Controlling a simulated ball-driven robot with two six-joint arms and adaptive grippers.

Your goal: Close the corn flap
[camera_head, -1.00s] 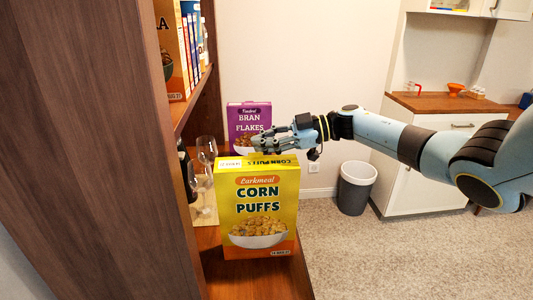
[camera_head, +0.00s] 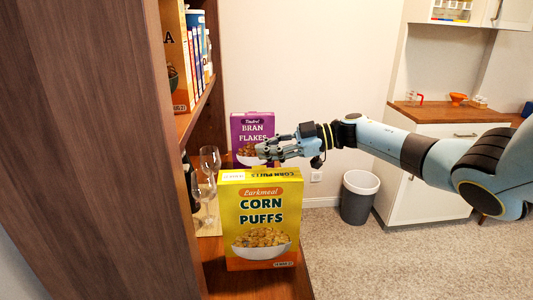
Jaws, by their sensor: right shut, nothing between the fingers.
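The yellow Corn Puffs box (camera_head: 262,215) stands upright on the wooden hutch shelf, its printed front facing me. Its top flap (camera_head: 262,173) shows as a narrow yellow strip with lettering along the upper edge; I cannot tell whether it lies fully flat. My right gripper (camera_head: 263,150) is shut and empty, just above and behind the top of the box. Its fingers point left, and a small gap shows between them and the flap. My left gripper is not in view.
A purple Bran Flakes box (camera_head: 250,130) stands behind the gripper. Wine glasses (camera_head: 210,160) stand left of the corn box. More cereal boxes (camera_head: 180,65) sit on the upper shelf. The hutch side panel (camera_head: 90,150) fills the left. A bin (camera_head: 358,197) stands on the floor.

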